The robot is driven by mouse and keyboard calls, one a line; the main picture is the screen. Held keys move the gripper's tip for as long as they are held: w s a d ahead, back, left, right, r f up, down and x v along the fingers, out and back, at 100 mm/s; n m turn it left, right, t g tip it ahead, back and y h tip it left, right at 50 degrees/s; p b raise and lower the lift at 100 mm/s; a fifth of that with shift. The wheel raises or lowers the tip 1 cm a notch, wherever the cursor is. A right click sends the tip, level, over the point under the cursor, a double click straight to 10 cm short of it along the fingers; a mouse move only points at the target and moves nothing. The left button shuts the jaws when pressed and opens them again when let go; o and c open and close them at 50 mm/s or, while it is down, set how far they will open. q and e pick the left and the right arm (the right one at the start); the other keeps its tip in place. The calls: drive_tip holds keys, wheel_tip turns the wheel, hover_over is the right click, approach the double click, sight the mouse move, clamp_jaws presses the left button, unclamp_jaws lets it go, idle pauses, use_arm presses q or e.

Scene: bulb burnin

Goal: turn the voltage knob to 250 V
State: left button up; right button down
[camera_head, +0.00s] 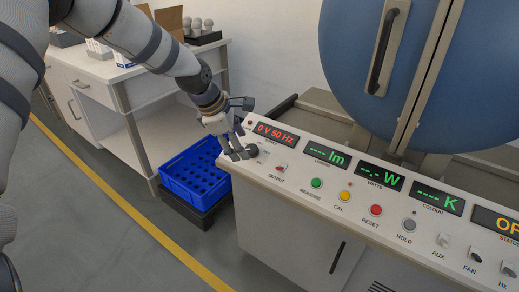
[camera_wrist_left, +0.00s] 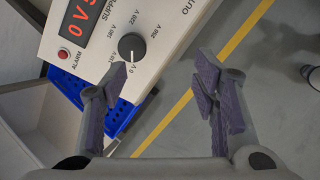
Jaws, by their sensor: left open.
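The voltage knob (camera_wrist_left: 131,46) is a round dark knob on the sloping white panel. Its white mark points to 0 V, and the labels 110, 180, 220 and 250 V run around it. In the head view the knob (camera_head: 253,150) sits at the panel's left end, below the red supply display (camera_head: 276,134) reading 0 V 50 Hz. My left gripper (camera_head: 241,132) is open over that end. In the left wrist view its fingers (camera_wrist_left: 162,76) are spread and empty, with the knob ahead, nearer the left finger and apart from it. My right gripper is not in view.
An output switch (camera_head: 281,168) and the measure button (camera_head: 316,183) lie right of the knob. A red alarm lamp (camera_wrist_left: 64,53) is beside the display. A blue crate (camera_head: 196,178) stands low left of the console. A large blue sphere (camera_head: 455,70) rises behind.

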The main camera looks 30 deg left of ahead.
sight(250, 149)
use_arm(q)
wheel_tip(250, 149, up, 3)
drive_tip(key=w+a+n, duration=0.2)
drive_tip(key=b+x, duration=0.1)
drive_tip(key=x, duration=0.2)
drive_tip(key=b+x, duration=0.1)
drive_tip(key=x, duration=0.3)
drive_tip(key=a+b+x, duration=0.1)
drive_tip(key=x, duration=0.2)
drive_tip(key=shift+d+f, duration=0.1)
drive_tip(key=shift+f, duration=0.3)
drive_tip(key=shift+w+f, duration=0.2)
drive_tip(key=shift+w, duration=0.1)
drive_tip(key=shift+d, duration=0.1)
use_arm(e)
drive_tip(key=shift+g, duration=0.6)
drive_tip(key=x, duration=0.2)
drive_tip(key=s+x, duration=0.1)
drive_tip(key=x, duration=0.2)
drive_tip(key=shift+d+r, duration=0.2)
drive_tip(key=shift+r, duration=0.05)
use_arm(q)
drive_tip(key=shift+r, duration=0.1)
drive_tip(key=c, duration=1.2)
